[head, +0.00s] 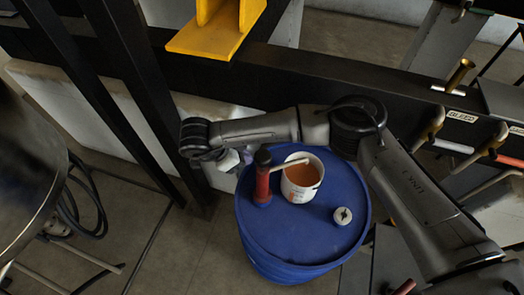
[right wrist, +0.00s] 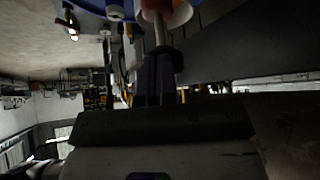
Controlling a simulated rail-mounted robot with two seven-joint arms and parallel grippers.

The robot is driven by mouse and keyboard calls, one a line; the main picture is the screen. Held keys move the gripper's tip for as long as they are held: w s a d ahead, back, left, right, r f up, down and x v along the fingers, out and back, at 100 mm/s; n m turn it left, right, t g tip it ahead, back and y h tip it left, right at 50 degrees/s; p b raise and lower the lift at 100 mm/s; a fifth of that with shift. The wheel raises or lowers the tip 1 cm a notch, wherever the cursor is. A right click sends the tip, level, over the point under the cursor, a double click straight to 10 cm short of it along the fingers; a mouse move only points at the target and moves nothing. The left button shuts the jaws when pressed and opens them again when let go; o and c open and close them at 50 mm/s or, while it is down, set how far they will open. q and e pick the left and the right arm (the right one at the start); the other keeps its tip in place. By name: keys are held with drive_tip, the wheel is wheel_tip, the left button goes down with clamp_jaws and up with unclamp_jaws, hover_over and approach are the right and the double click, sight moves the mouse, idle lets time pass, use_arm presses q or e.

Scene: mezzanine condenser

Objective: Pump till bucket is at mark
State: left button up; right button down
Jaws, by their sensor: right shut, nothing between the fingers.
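A blue drum (head: 290,240) stands on the floor in the middle of the head view. On its lid is a hand pump (head: 263,187) with a red body and a dark top. Its pale spout reaches over a white bucket (head: 301,192), which holds orange-brown liquid. I cannot make out a mark on the bucket's inner wall. My right gripper (head: 233,161) is just left of the pump's top, its fingers partly hidden. In the right wrist view its dark fingers (right wrist: 157,78) are shut with nothing between them. My left gripper is not in view.
A grey-white cap (head: 343,216) is on the drum lid, right of the bucket. A yellow bracket (head: 213,35) hangs above. Valves with handles and a "BLEED" label (head: 461,116) are at the right. Dark posts stand left of the drum, with black hoses (head: 92,205) beyond.

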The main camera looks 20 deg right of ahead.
drive_tip(key=s+v, duration=0.1)
drive_tip(key=v, duration=1.2)
drive_tip(key=shift+w+a+r+b, duration=0.25)
drive_tip(key=shift+w+r+b, duration=0.1)
drive_tip(key=shift+w, duration=0.2)
idle(0.5)
drive_tip(key=shift+f, duration=0.1)
